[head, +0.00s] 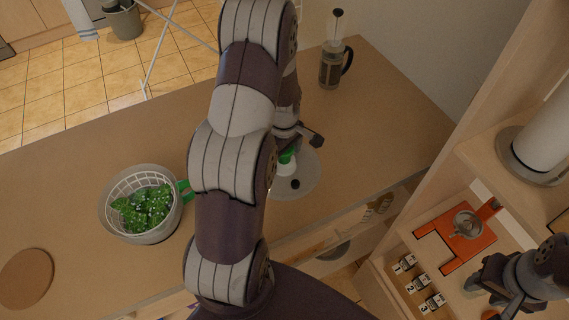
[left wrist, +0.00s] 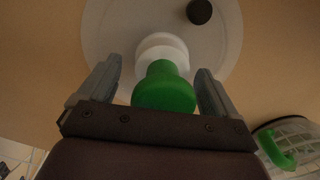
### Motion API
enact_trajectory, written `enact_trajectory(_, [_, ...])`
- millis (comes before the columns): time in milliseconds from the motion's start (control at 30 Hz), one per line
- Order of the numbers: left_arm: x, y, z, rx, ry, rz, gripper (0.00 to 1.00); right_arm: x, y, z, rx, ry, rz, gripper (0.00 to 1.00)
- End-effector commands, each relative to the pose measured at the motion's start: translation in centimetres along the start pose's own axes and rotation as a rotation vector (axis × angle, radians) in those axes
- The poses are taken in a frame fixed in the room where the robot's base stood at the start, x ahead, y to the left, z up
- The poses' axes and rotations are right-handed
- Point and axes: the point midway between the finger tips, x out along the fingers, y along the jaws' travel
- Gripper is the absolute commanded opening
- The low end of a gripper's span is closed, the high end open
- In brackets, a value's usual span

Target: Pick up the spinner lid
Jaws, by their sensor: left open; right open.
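The spinner lid (head: 308,181) is a pale, see-through disc lying flat on the counter, with a green knob on a white stem and a small dark knob. In the left wrist view the lid (left wrist: 112,28) fills the top middle. My left gripper (left wrist: 158,70) is open, its fingers on either side of the green knob and white stem, with visible gaps. In the head view my left arm partly hides the lid, and my left gripper (head: 300,140) is over its far side. My right gripper (head: 500,290) is open and empty at the lower right, away from the lid.
The spinner bowl (head: 110,216) with a white basket of green leaves stands left of my arm; its green handle (left wrist: 279,147) shows in the left wrist view. A French press (head: 331,68) stands at the back. A round brown board (head: 26,278) lies left. Shelves with an orange stand (head: 433,225) are right.

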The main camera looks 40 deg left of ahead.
Motion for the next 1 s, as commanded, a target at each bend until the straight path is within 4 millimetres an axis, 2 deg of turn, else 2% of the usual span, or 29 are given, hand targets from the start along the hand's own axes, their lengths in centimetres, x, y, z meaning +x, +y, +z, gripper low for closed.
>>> enact_trajectory(100, [1.2,-0.1,0.1,0.000,-0.001,-0.001,0.92,-0.2,0.0,0.0,0.000,0.000,0.000,0.43])
enact_trajectory(300, [1.4,0.0,0.1,0.001,0.000,0.000,0.92,-0.1,0.0,0.0,0.000,-0.001,0.000,0.43])
enact_trajectory(367, [1.4,0.0,0.1,0.001,0.000,0.000,0.76,-0.1,0.0,0.0,0.000,-0.001,0.000,0.43])
enact_trajectory(500, [1.3,0.0,0.1,0.001,0.000,0.000,0.30,-0.1,0.0,0.0,0.000,-0.001,0.000,0.43])
enact_trajectory(533, [1.3,0.0,0.1,0.001,0.000,0.000,0.24,-0.1,0.0,0.0,0.000,-0.001,0.000,0.43])
enact_trajectory(833, [1.0,0.0,0.0,0.001,0.001,0.003,0.24,-0.1,0.0,0.0,0.000,-0.001,0.000,0.43])
enact_trajectory(1000, [-0.8,0.1,0.0,0.001,0.003,0.005,0.24,0.4,0.0,0.1,0.000,-0.001,0.000,0.43])
